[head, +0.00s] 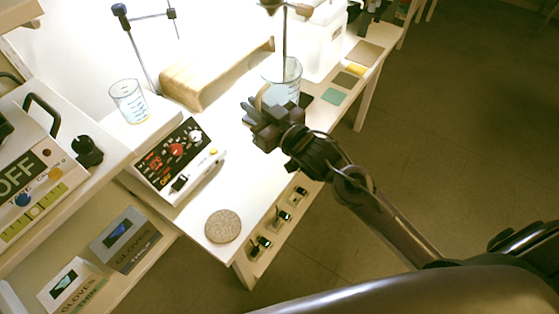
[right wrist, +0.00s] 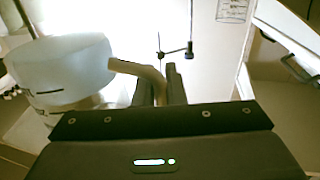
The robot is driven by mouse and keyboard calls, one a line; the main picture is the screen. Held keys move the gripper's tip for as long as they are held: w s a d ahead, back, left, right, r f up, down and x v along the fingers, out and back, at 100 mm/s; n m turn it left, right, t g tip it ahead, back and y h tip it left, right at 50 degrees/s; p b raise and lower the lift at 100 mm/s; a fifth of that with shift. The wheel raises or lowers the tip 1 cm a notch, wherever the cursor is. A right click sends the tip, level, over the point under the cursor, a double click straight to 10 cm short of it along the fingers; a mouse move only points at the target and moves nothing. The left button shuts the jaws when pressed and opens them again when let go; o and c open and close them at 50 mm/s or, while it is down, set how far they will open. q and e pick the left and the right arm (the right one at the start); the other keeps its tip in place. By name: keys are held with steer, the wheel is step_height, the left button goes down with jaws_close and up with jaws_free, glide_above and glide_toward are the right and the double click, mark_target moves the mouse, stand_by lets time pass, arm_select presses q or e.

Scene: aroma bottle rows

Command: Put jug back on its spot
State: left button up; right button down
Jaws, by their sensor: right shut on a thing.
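A round cork mat (head: 222,226) lies bare at the bench's near end. My left gripper is not in view.
A control box (head: 178,158) with knobs and a clear beaker (head: 129,101) stand left of my gripper. Green (head: 334,96) and dark (head: 346,80) square mats lie right of the jug. White bench is clear between cork and jug.

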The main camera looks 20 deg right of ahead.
steer(key=f, duration=2)
steer(key=shift+w+a, duration=0.15)
steer(key=shift+w, duration=0.1)
steer(key=shift+f, duration=0.1)
steer(key=c, duration=1.5)
jaws_free()
